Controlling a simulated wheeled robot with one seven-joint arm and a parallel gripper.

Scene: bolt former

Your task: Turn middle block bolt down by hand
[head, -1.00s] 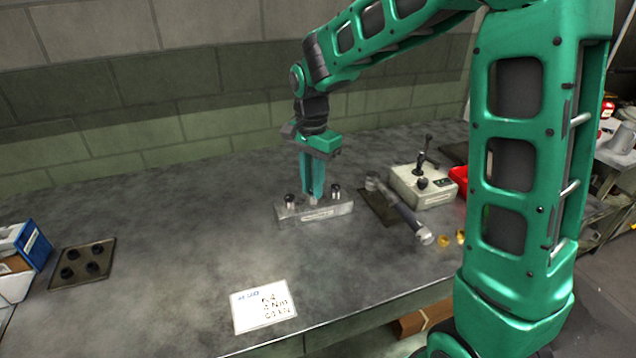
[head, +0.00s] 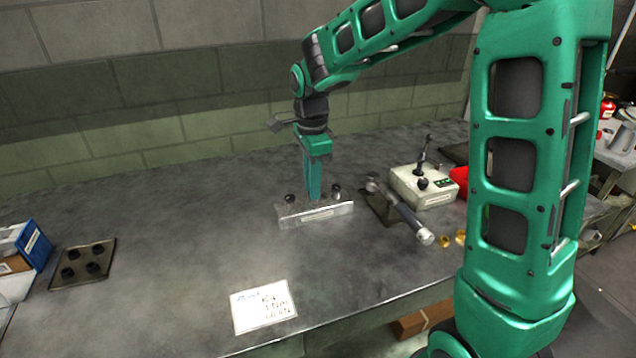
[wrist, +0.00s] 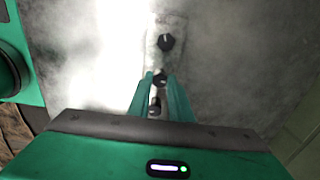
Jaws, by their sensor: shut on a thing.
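The metal block (head: 316,214) stands on the bench and carries a row of dark-headed bolts. The left bolt (head: 289,198) and the right bolt (head: 336,190) show at either side of my gripper (head: 314,198). My gripper points straight down at the block's middle, its fingers shut on the middle bolt. In the wrist view the middle bolt's dark head (wrist: 160,80) sits between the fingertips of my gripper (wrist: 160,84). One outer bolt (wrist: 166,42) shows clear beyond it, and another dark head (wrist: 155,107) is partly covered between the fingers. The middle bolt's thread is hidden.
A cylindrical metal tool (head: 408,218) lies right of the block on a dark mat, near a control box with a lever (head: 424,187). Brass pieces (head: 446,241) lie by it. A written card (head: 263,306) and a dark tray of round pieces (head: 62,284) lie left.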

